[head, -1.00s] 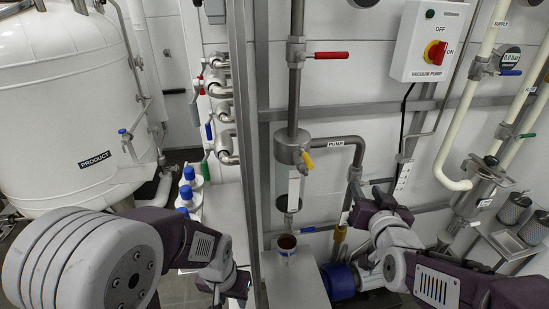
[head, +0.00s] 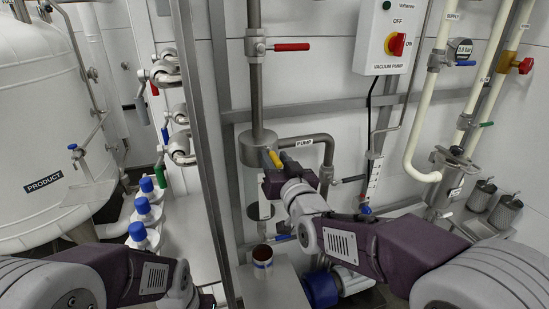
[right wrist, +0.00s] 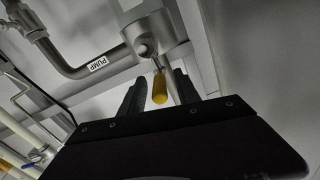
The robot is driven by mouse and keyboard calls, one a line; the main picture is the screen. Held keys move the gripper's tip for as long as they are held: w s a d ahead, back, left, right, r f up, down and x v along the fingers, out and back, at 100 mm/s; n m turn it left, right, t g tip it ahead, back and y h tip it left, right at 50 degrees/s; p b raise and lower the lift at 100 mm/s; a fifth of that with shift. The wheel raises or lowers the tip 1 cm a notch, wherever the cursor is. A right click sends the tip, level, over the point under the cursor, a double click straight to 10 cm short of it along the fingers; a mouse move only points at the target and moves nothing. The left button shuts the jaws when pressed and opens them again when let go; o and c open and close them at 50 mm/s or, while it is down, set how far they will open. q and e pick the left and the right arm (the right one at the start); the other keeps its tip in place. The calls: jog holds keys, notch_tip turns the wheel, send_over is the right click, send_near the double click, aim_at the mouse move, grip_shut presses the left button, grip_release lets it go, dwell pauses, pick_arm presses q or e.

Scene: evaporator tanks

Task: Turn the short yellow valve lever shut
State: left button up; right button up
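The short yellow valve lever (head: 268,157) sticks out from the grey metal cylinder under the pipe, beside the PUMP pipe, in the head view. My right gripper (head: 273,171) is right at it, coming from the lower right and partly hiding the valve. In the right wrist view the yellow lever (right wrist: 159,88) lies between the two dark fingers of my right gripper (right wrist: 158,92). The fingers are apart, with a gap on each side of the lever; contact is not visible. My left arm shows at the lower left of the head view, but its gripper is outside the picture.
A red-handled valve (head: 291,47) sits on the pipe above. A metal post (head: 203,140) stands left of the valve. The switch box (head: 388,38) and cream pipes (head: 435,110) are to the right.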

jog(key=shift+w, duration=0.3)
grip_shut()
dwell(1.2)
